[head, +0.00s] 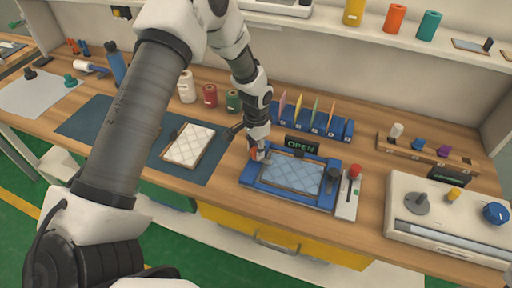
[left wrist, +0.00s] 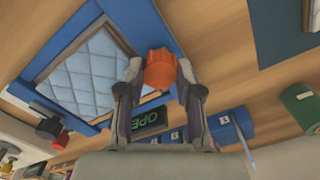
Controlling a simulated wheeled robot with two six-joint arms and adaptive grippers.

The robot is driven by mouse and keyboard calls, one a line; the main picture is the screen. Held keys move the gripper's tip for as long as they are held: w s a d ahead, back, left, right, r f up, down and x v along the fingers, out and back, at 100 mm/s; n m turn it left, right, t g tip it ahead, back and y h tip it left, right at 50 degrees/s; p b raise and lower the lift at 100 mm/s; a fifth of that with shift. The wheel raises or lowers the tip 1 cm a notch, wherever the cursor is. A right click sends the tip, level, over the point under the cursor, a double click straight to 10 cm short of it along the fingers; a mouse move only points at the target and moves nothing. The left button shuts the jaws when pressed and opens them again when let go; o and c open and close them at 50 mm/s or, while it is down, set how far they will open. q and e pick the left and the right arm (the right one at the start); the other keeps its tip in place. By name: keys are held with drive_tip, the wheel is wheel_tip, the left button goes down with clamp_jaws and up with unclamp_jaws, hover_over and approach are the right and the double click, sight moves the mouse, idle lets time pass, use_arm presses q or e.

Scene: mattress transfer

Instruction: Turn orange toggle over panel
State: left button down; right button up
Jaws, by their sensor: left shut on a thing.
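The orange toggle (left wrist: 160,70) sits on the blue frame at the edge of the quilted panel, and it also shows small in the head view (head: 253,152). My left gripper (left wrist: 158,78) is shut on the orange toggle, with one finger on each side of it. The panel (head: 292,174) is light blue and quilted and lies flat inside the blue frame (head: 262,186). The panel also shows in the left wrist view (left wrist: 90,72). A sign reading OPEN (head: 301,145) stands behind the frame. My right gripper is not in view.
A white quilted pad (head: 188,145) lies on a dark blue mat (head: 90,122) to the left. A red-knobbed lever (head: 353,172) stands right of the frame. A blue rack (head: 340,130) with coloured cards and several spools stand behind. A white machine (head: 450,222) is at the right.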

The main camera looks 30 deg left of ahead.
use_arm(q)
drive_tip(key=shift+s+f, duration=0.1)
drive_tip(key=c, duration=0.8)
unclamp_jaws()
drive_tip(key=shift+o, duration=0.2)
drive_tip(key=shift+r, duration=0.45)
wheel_tip(320, 180, up, 11)
